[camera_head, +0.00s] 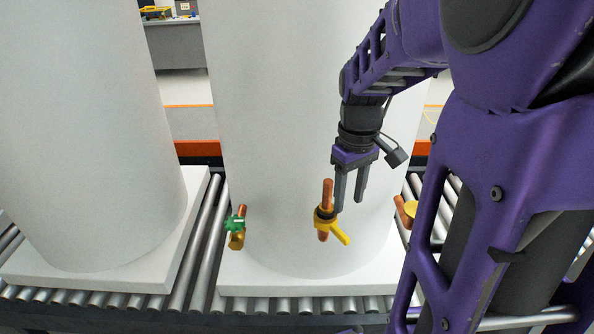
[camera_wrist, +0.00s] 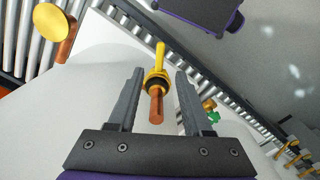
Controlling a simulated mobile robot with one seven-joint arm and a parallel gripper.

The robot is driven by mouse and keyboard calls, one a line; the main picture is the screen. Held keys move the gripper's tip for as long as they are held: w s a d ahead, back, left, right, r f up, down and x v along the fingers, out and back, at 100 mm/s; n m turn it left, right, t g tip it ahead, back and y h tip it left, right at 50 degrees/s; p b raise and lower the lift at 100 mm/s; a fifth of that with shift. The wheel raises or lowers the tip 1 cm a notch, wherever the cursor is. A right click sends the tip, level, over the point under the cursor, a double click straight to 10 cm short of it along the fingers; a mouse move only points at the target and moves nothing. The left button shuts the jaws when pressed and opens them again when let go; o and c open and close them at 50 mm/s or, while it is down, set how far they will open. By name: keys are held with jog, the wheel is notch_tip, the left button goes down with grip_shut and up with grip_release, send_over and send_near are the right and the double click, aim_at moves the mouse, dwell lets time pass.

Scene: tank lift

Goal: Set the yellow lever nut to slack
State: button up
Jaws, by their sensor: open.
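The yellow lever nut (camera_head: 327,215) sits on a copper pipe at the front of the middle white tank, its lever pointing down and to the right in the head view. My gripper (camera_head: 350,207) is open just right of the copper pipe, fingers pointing down, in front of the tank. In the wrist view, the yellow lever nut (camera_wrist: 157,75) and the copper pipe end (camera_wrist: 155,106) show between the two open fingers, with the lever reaching away beyond the fingertips. The fingers do not visibly touch it.
A green-handled valve (camera_head: 236,226) is on the same tank to the left. A copper pipe with a round yellow end (camera_head: 409,211) is at the right. The tank (camera_head: 270,100) stands on a white base over rollers (camera_head: 200,250). Another white tank (camera_head: 80,120) is at the left.

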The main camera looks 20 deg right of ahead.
aim_at(343, 235)
notch_tip(343, 235, down, 10)
jog(key=b, duration=0.7)
jog(key=shift+f+b, duration=0.1)
jog(key=shift+b, duration=0.25)
grip_shut()
dwell(0.9)
